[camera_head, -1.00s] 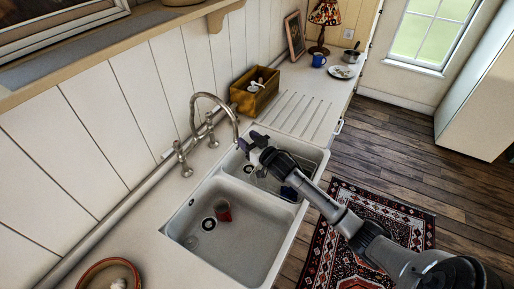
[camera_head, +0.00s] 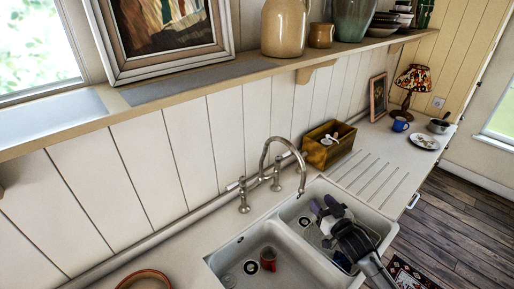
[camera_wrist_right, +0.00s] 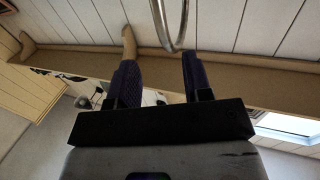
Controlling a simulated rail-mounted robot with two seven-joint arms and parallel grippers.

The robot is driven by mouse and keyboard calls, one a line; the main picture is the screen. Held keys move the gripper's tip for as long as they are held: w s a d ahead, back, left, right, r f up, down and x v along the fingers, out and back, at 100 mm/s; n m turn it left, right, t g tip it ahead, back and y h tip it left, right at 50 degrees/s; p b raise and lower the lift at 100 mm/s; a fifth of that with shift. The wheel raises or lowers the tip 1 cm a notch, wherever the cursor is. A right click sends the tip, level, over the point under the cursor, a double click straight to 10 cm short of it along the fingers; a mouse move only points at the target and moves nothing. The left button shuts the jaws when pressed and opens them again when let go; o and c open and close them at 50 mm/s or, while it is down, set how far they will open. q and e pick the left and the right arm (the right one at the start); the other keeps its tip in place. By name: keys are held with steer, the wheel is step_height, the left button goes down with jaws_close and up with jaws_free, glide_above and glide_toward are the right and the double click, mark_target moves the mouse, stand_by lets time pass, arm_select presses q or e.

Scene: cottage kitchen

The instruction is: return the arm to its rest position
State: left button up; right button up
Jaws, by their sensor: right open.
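My right gripper (camera_head: 326,207) is over the far basin of the double sink (camera_head: 303,243) in the head view, its arm coming in from the bottom right. It is open, and in the right wrist view its two dark fingers (camera_wrist_right: 157,80) stand apart with nothing between them. The curved metal faucet (camera_head: 268,157) is to the left of the gripper, and part of its spout (camera_wrist_right: 170,42) shows beyond the fingers in the wrist view. My left gripper is not in view.
A red mug (camera_head: 268,260) sits in the near basin. A wooden caddy (camera_head: 327,145) stands behind the sink. A blue mug (camera_head: 400,124), a plate (camera_head: 424,142) and a lamp (camera_head: 414,82) are further along the counter. A shelf (camera_head: 230,72) runs along the wall above.

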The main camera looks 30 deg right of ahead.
step_height(320, 180, down, 4)
steer(key=s+d+n+g+h, duration=0.1)
steer(key=s+d+g+h, duration=0.1)
steer(key=g, duration=0.3)
steer(key=s+a+f+n+g+y, duration=0.1)
steer(key=s+a+f+g, duration=0.15)
steer(key=s+a, duration=0.75)
steer(key=s+a+f+n+g+y, duration=0.2)
steer(key=s+a+g, duration=0.2)
steer(key=s+a, duration=0.55)
steer(key=s+a+f+g+y, duration=0.1)
steer(key=s+a+f, duration=0.25)
steer(key=s, duration=0.25)
steer(key=s+a+f+g, duration=0.2)
steer(key=s+a+f, duration=0.15)
steer(key=s, duration=0.35)
step_height(320, 180, up, 13)
steer(key=p, duration=1.3)
steer(key=shift+w+d+r+m, duration=0.2)
steer(key=shift+w+d+m, duration=0.1)
steer(key=shift+w+d, duration=0.15)
